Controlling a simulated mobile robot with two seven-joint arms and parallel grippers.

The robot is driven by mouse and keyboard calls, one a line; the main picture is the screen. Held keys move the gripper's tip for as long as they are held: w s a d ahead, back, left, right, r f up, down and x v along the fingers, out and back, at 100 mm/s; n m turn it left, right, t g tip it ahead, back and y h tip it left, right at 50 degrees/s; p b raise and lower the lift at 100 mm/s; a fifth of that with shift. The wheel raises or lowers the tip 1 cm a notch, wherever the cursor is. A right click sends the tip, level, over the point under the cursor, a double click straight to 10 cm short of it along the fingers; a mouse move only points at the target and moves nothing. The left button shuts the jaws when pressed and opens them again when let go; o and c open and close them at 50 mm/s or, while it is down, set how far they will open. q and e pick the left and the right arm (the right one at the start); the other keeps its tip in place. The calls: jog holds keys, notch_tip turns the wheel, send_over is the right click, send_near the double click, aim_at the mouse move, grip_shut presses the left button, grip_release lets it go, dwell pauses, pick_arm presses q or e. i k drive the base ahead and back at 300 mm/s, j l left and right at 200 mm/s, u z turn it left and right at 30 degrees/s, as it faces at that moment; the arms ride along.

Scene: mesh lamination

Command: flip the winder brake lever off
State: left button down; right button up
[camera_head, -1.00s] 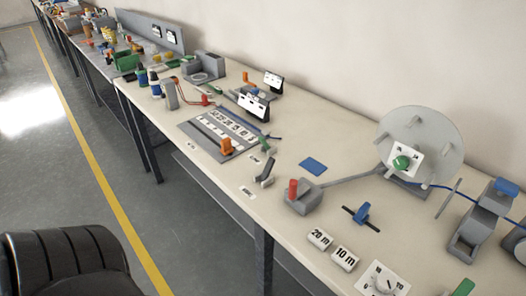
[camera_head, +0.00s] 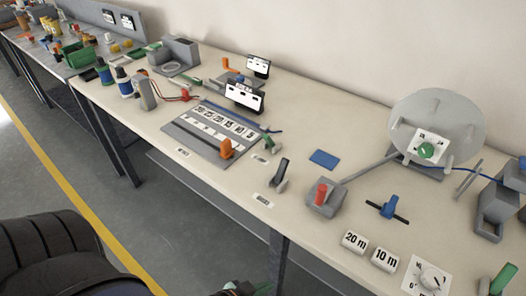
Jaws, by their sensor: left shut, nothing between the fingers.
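A grey tilted lever (camera_head: 280,172) stands on the bench near its front edge, with a small white label (camera_head: 263,200) in front of it that is too small to read. Beside it, a red handle (camera_head: 322,192) stands on a grey block whose long bar reaches toward the round winder disc (camera_head: 437,120). I cannot tell for sure which of these is the brake lever. My left gripper (camera_head: 240,288) only just shows at the bottom edge, below and in front of the bench, shut and touching none of these. My right gripper is not in view.
A blue lever (camera_head: 388,207), white 20 m (camera_head: 355,241) and 10 m (camera_head: 386,259) blocks and a white dial (camera_head: 431,278) are to the right. A slotted panel with an orange handle (camera_head: 226,148) lies to the left. A blue pad (camera_head: 324,159) lies behind the levers.

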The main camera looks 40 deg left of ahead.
aim_at(282, 169)
jog(key=j, duration=1.4)
